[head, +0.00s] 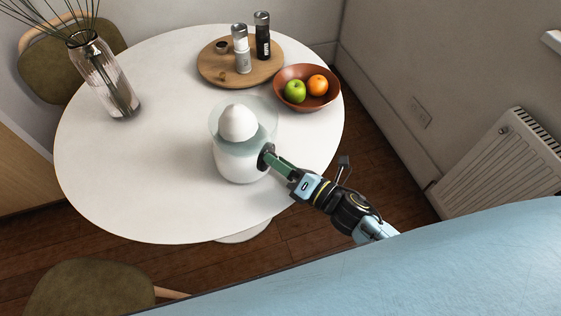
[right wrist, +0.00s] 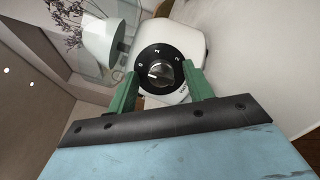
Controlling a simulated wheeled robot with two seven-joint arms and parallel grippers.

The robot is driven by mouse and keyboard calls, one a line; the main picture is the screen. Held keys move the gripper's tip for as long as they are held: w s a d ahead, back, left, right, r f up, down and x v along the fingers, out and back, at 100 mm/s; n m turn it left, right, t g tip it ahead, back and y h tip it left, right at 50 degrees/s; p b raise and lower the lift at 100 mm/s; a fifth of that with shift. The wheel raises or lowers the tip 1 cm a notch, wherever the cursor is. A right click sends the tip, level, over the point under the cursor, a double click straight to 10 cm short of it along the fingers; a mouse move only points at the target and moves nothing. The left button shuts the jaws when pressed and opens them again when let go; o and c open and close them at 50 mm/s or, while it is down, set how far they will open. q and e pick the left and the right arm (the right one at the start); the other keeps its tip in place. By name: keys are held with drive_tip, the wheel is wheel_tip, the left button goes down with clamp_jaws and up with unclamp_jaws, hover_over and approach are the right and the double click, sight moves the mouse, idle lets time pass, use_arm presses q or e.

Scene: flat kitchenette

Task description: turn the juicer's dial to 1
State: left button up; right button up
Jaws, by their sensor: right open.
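The white juicer (head: 240,165) stands upright on the round table, with a clear bowl and white cone on top. Its black dial (head: 266,157) faces my right gripper (head: 272,160). In the right wrist view the dial's silver knob (right wrist: 159,73) sits inside a black ring with the marks 0, 1 and 2. Which mark the knob points to is not clear. My right gripper (right wrist: 160,80) is open, with one green finger on each side of the dial in the picture. Whether the fingers touch the knob cannot be told. My left gripper is not in view.
A wooden board (head: 210,72) with two shakers and a brown bowl (head: 292,99) with an apple and an orange stand behind the juicer. A glass vase (head: 112,88) stands at the left. The white table (head: 120,170) is clear left of the juicer.

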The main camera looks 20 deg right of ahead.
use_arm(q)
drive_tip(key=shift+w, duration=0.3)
use_arm(e)
drive_tip(key=c, duration=0.9)
drive_tip(key=shift+c, duration=0.2)
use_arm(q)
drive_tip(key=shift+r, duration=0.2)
